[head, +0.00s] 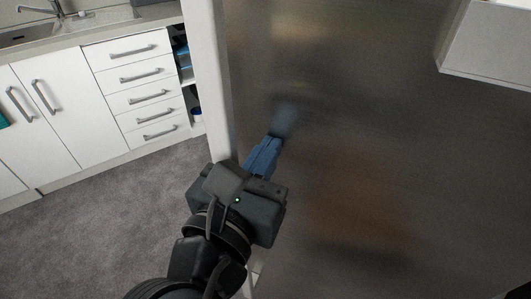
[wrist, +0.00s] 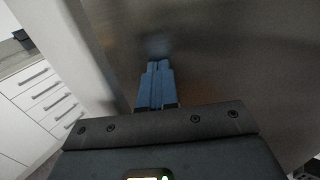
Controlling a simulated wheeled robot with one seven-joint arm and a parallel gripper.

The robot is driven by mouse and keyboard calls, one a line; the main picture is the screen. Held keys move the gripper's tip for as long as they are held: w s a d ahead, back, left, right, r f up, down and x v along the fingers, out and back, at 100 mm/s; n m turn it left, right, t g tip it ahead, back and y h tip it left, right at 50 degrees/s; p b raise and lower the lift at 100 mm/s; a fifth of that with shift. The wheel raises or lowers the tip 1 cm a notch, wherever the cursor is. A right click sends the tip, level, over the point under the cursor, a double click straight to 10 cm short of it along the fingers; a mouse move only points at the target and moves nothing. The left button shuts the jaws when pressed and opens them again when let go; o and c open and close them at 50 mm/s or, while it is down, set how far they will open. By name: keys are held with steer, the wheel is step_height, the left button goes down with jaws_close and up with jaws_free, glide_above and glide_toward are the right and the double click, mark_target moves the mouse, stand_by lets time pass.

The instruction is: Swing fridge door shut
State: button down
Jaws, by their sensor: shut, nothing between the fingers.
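The fridge door (head: 370,130) is a large brushed-metal panel that fills the middle and right of the head view. In the wrist view the fridge door (wrist: 235,60) fills the centre and right. My gripper (head: 272,142) is shut and empty, its blue fingers pointing at the metal surface near its left side. In the wrist view the fingertips (wrist: 157,66) meet or nearly meet their blurred reflection. I cannot tell whether they touch. The fridge's interior and hinge are not visible.
A pale vertical panel edge (head: 208,80) stands just left of the metal surface. White drawers (head: 140,85) and cupboards with a sink (head: 60,25) are at the left. A white box-like unit (head: 490,45) is at upper right. Grey carpet (head: 110,220) is clear at lower left.

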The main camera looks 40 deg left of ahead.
steer(key=w+m+h, duration=0.1)
steer(key=w, duration=0.3)
steer(key=w+a+m+h+p, duration=0.1)
steer(key=w+h, duration=0.1)
steer(key=w, duration=0.2)
steer(key=w+a+m+h, duration=0.1)
steer(key=w+h, duration=0.1)
steer(key=w, duration=0.2)
steer(key=shift+w+r+p, duration=0.1)
steer(key=shift+p, duration=0.2)
steer(key=w+d+m+h, duration=0.1)
steer(key=w+h, duration=0.3)
steer(key=w, duration=0.8)
steer(key=shift+w+d+m, duration=0.3)
steer(key=shift+w+m, duration=0.05)
steer(key=shift+m, duration=0.55)
